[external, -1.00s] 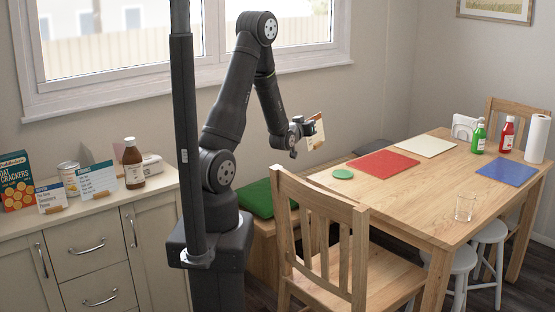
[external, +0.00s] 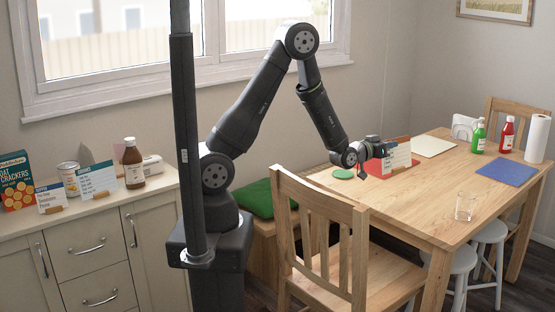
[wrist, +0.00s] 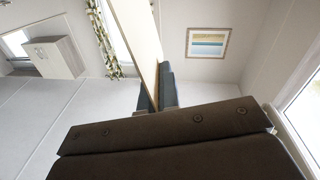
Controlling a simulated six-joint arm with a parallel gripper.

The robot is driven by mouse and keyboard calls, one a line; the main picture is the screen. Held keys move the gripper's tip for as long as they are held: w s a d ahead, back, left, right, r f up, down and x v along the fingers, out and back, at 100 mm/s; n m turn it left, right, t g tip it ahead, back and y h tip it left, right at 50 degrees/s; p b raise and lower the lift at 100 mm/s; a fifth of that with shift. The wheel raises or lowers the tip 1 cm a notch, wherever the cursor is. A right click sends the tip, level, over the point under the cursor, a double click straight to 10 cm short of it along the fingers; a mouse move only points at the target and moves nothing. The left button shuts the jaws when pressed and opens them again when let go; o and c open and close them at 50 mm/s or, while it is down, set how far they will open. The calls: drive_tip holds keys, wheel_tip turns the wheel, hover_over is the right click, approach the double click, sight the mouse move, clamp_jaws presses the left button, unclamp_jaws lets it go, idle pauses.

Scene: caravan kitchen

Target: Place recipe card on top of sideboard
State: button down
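The recipe card (external: 398,158) is a pale card with an orange top strip and lines of print. My gripper (external: 384,151) is shut on it and holds it upright over the red mat at the table's near left side; whether it touches the mat is unclear. In the wrist view the card shows as a pale slab (wrist: 138,32) between the dark fingers (wrist: 160,92). The sideboard (external: 90,232) is at the left, well away from my gripper. Its top holds two other cards, one blue-topped (external: 50,197) and one teal-topped (external: 98,181), on wooden stands.
A chair (external: 320,230) stands in front.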

drive_tip(key=shift+f, duration=1.9)
drive_tip(key=w+a+f, duration=0.2)
drive_tip(key=w+f, duration=0.8)
drive_tip(key=w, duration=0.1)
drive_tip(key=shift+w+f, duration=0.25)
drive_tip(key=shift+a+f, duration=0.1)
drive_tip(key=shift+f, duration=0.05)
drive_tip(key=c, duration=1.7)
unclamp_jaws()
drive_tip(key=shift+f, duration=0.1)
drive_tip(key=shift+a, duration=0.1)
drive_tip(key=shift+o, duration=0.6)
drive_tip(key=v, duration=0.7)
drive_tip(key=shift+s, duration=0.15)
